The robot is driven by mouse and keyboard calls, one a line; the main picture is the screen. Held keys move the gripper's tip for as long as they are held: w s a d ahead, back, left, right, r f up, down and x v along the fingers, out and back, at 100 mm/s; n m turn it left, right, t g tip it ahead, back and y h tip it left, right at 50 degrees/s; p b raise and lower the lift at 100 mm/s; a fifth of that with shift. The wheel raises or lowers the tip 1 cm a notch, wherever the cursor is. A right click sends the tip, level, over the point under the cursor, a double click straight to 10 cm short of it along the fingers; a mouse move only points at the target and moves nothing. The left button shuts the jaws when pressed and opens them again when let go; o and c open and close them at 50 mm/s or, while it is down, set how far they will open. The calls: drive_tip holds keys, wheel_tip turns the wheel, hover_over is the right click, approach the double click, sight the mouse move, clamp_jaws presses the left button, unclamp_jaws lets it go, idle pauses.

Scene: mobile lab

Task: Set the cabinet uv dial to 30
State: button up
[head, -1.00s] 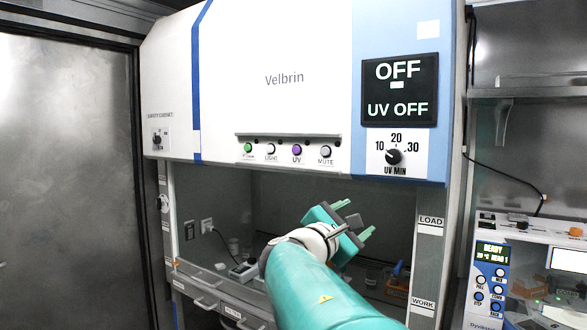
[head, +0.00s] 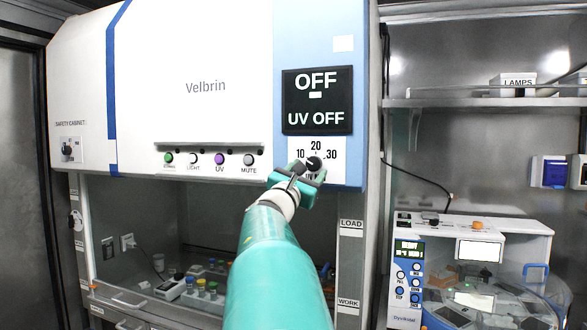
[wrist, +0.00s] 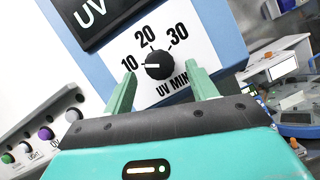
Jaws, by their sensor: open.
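The UV dial (wrist: 158,66) is a round black knob on a white plate marked 10, 20 and 30, labelled UV MIN. Its white pointer line points left, toward the 10 mark, in the wrist view. The dial also shows in the head view (head: 314,163), partly behind my gripper. My gripper (wrist: 163,88) is open, its two green fingers apart and pointing at the plate, one on either side below the knob. The knob does not appear gripped. The black display (head: 316,101) above reads OFF and UV OFF.
The white Velbrin cabinet (head: 190,60) has a row of buttons, including a purple UV one (head: 220,159), left of the dial. Below is its open work area with several coloured-cap vials (head: 200,284). A benchtop instrument (head: 470,262) and a shelf (head: 480,102) are at right.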

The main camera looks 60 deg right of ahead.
sight(314, 164)
drive_tip(key=shift+x, duration=1.35)
drive_tip(key=c, duration=1)
